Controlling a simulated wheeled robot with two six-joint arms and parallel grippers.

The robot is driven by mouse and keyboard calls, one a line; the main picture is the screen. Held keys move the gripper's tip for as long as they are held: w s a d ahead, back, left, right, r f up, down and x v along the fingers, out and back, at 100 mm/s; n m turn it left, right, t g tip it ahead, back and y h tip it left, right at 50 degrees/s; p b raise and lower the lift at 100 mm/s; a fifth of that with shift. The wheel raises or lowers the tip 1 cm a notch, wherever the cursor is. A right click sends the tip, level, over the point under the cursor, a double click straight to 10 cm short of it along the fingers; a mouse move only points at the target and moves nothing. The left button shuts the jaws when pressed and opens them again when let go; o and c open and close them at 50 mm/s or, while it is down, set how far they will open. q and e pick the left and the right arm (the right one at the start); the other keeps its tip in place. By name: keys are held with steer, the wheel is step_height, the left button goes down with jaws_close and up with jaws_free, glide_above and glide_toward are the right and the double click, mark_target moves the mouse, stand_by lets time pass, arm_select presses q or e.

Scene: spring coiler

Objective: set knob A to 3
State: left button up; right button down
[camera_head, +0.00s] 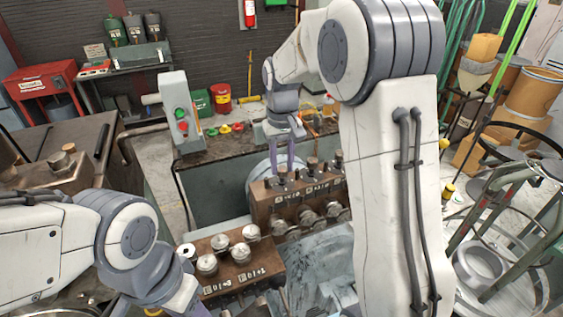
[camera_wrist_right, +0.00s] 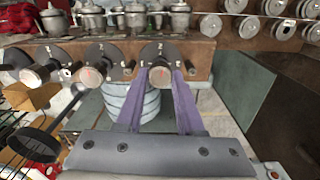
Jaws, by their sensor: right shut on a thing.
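A brown block (camera_head: 262,210) carries a row of knobs on its far side. My right gripper (camera_head: 282,168) reaches down to the knob at the left end of that row. In the right wrist view my purple fingers (camera_wrist_right: 160,76) are closed on both sides of this round metal knob (camera_wrist_right: 157,75), which sits on a dark dial. Two more knobs, a middle one (camera_wrist_right: 92,73) and a left one (camera_wrist_right: 38,74), stand apart from the fingers. The letters and pointer settings are too small to read surely. My left gripper (camera_head: 182,298) is at the bottom edge, its fingertips unclear.
A second brown block (camera_head: 222,283) with several round metal caps stands near my left gripper. A grey control box (camera_head: 180,112) with green and red buttons stands at the back left. In the right wrist view a black handwheel (camera_wrist_right: 35,143) is at lower left.

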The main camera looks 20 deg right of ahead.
steer(key=m, duration=0.7)
steer(key=shift+p, duration=0.35)
steer(key=m, duration=0.4)
steer(key=shift+m, duration=1.8)
steer(key=c, duration=0.5)
jaws_free()
steer(key=shift+r, duration=0.1)
